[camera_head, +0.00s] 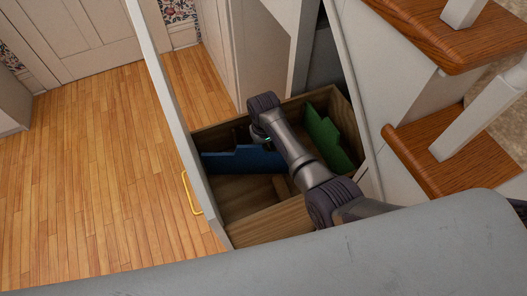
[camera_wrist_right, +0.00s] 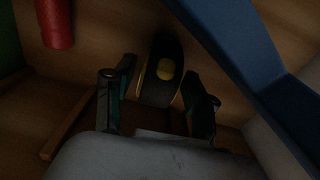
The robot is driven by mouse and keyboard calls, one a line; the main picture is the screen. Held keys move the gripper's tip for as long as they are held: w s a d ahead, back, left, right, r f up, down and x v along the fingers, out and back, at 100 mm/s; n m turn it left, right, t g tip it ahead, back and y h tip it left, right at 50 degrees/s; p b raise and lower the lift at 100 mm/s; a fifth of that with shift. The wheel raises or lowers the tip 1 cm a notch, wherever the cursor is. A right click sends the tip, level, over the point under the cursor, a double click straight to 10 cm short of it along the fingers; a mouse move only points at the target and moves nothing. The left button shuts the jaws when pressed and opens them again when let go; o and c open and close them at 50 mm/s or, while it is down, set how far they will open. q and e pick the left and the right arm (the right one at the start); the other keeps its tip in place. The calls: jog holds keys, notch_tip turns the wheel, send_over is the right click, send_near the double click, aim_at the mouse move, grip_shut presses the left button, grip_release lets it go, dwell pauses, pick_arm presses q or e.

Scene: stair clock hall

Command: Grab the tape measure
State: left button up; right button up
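The tape measure (camera_wrist_right: 163,85) is dark with a yellow button and yellow edging. It shows in the right wrist view, inside the wooden drawer (camera_head: 268,222). My right gripper (camera_wrist_right: 159,73) is open, with one finger on each side of the tape measure and small gaps visible. I cannot tell how deep the fingers reach around it. In the head view my right arm reaches down into the drawer, and both the gripper tips and the tape measure are hidden. My left gripper is not in view.
A blue divider (camera_head: 240,160) and a green divider (camera_head: 326,135) stand in the drawer. The blue one rises close right of the gripper in the wrist view. A red cylinder (camera_wrist_right: 56,22) lies at upper left there. Wooden stairs (camera_head: 425,150) flank the drawer.

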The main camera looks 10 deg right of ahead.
grip_shut()
jog(key=shift+r, duration=0.15)
